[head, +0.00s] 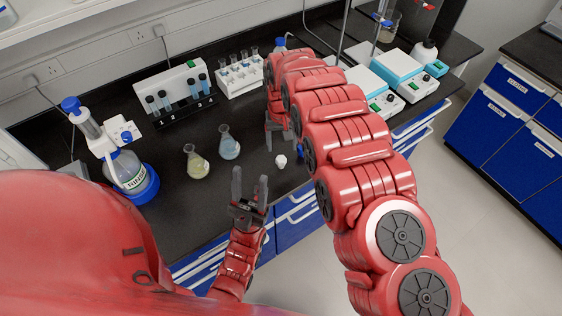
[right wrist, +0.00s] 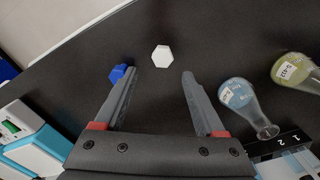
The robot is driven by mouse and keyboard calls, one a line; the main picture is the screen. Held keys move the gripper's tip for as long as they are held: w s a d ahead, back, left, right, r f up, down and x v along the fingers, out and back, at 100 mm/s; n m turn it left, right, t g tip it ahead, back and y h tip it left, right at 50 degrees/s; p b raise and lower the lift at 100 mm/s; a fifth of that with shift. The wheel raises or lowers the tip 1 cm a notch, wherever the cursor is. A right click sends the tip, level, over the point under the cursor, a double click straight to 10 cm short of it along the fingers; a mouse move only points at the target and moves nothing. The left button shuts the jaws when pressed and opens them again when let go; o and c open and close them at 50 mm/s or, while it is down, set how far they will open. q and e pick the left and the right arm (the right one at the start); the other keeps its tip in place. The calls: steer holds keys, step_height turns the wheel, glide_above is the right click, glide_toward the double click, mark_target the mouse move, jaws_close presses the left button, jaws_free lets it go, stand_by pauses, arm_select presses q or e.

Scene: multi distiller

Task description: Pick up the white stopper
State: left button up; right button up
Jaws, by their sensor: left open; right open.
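The white stopper (head: 281,161) stands on the black bench near its front edge. In the right wrist view the white stopper (right wrist: 161,56) shows as a white hexagonal top, just beyond and between the fingertips. My right gripper (head: 280,130) is open and empty, pointing towards the stopper; its two fingers also show in the right wrist view (right wrist: 159,75). My left gripper (head: 250,186) is open and empty at the bench's front edge, to the left of the stopper.
A blue stopper (right wrist: 118,74) lies beside one right finger, partly hidden by it. A flask with blue liquid (head: 229,147) and a flask with yellow-green liquid (head: 197,163) stand to the left. White-and-blue devices (head: 398,68) and tube racks (head: 182,95) stand further back.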

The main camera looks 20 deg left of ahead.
mark_target(281, 159)
steer(key=shift+f, duration=0.6)
steer(key=shift+s+f+p, duration=0.1)
steer(key=shift+f+p, duration=0.45)
steer(key=shift+p, duration=0.1)
steer(key=f+p, duration=0.1)
steer(key=f, duration=0.2)
steer(key=shift+s+f+p, duration=0.4)
steer(key=shift+w+f, duration=0.1)
steer(key=shift+f, duration=0.15)
steer(key=shift+c, duration=0.2)
jaws_close()
